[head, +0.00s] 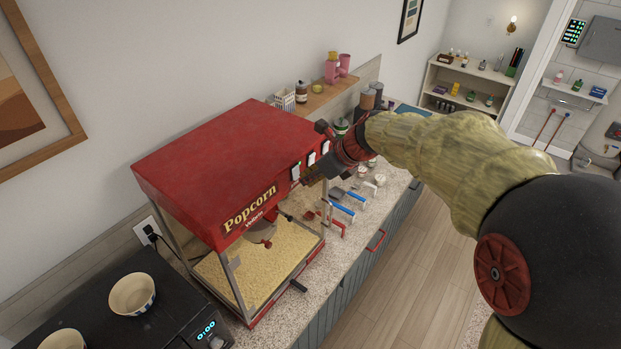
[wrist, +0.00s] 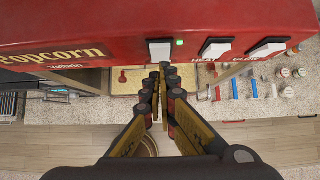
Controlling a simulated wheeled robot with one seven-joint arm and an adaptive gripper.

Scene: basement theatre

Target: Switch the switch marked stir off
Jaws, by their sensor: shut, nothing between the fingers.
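The red popcorn machine (head: 220,160) stands on the counter, and its front panel (wrist: 110,30) fills the top of the wrist view. Three white rocker switches sit in a row on it. The leftmost switch (wrist: 160,50) has a lit green light (wrist: 180,43) beside it; I cannot read a stir label, and the fingers cover the area below it. The middle switch (wrist: 215,48) is by the word HEAT and the right switch (wrist: 267,48) by GLOW. My gripper (wrist: 161,72) is shut and empty, its tips just below the leftmost switch; I cannot tell whether they touch.
Several scoops with coloured handles (head: 343,211) and small jars lie on the counter right of the machine. A black appliance (head: 110,310) with bowls on top stands at the left. A shelf (head: 325,95) holds cups behind. The floor (head: 410,250) in front is clear.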

